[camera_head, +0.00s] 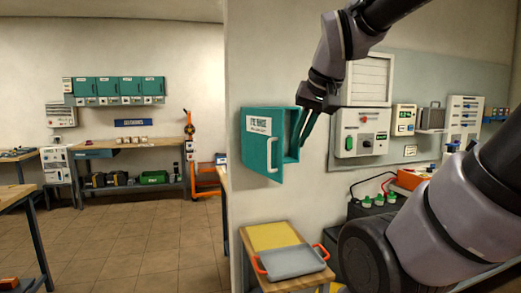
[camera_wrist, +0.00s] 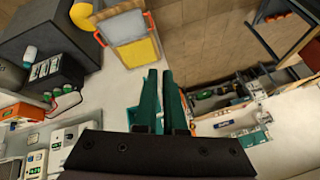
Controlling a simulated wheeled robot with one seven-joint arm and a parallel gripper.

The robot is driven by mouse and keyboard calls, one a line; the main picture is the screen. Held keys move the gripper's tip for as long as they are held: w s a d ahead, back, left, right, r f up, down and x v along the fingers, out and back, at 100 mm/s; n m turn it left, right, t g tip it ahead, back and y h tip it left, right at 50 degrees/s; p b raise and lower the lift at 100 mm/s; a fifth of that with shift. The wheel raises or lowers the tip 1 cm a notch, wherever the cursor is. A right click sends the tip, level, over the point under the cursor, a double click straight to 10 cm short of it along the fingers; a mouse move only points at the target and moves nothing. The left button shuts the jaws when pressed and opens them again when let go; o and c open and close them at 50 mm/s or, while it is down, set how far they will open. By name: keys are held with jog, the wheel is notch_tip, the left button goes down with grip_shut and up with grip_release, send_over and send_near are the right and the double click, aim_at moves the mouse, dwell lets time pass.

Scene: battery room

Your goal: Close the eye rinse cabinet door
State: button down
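Below the cabinet, a small wooden stand (camera_head: 248,262) carries a grey tray (camera_head: 292,263) with orange handles and a yellow panel (camera_head: 271,235). Wall-mounted electrical boxes (camera_head: 362,132) are to the right. Battery equipment (camera_head: 378,200) stands below them. Open floor (camera_head: 140,240) lies to the left.

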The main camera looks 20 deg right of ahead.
jog(key=w+a+f+n+g+h, duration=0.1)
jog(key=w+a+n+h, duration=0.2)
jog(key=w, duration=1)
jog(key=w+a+f+h, duration=0.1)
jog(key=w+a+h, duration=0.4)
jog(key=w, duration=0.9)
jog(key=w+d+f+y, duration=0.1)
jog(key=w+d+f, duration=0.3)
jog(key=d+f, duration=0.3)
jog(key=shift+d+f, duration=0.15)
jog(key=shift+f, duration=0.25)
jog(key=shift+n, duration=0.3)
